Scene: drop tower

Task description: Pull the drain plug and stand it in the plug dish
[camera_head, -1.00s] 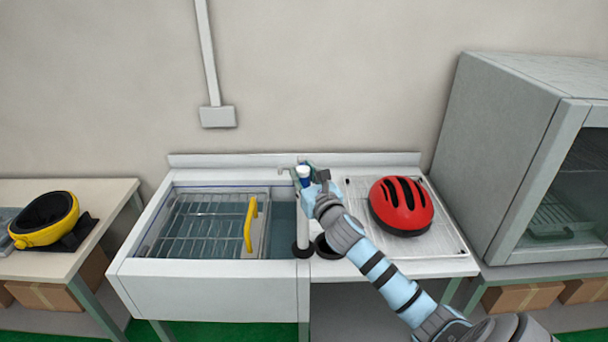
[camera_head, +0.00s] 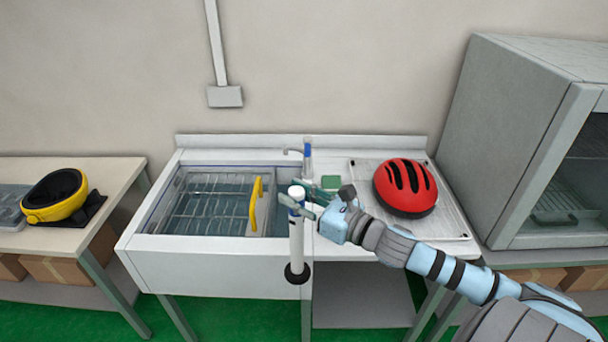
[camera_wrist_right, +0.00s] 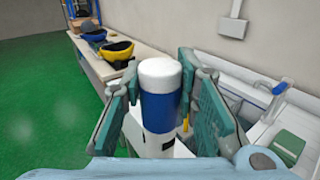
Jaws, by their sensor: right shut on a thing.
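The drain plug (camera_head: 297,240) is a tall white tube with a blue band near its top and a black disc at its lower end. It is upright, and its disc shows against the sink's front face. My right gripper (camera_head: 301,206) is shut on the plug near the blue band. In the right wrist view the plug's white cap and blue band (camera_wrist_right: 160,105) sit between the two green fingers (camera_wrist_right: 163,110). The plug dish cannot be made out; my right gripper and arm cover part of the drainboard. My left gripper is not in view.
A blue-marked tap (camera_head: 307,152) stands behind. A grey cabinet (camera_head: 500,130) is at right.

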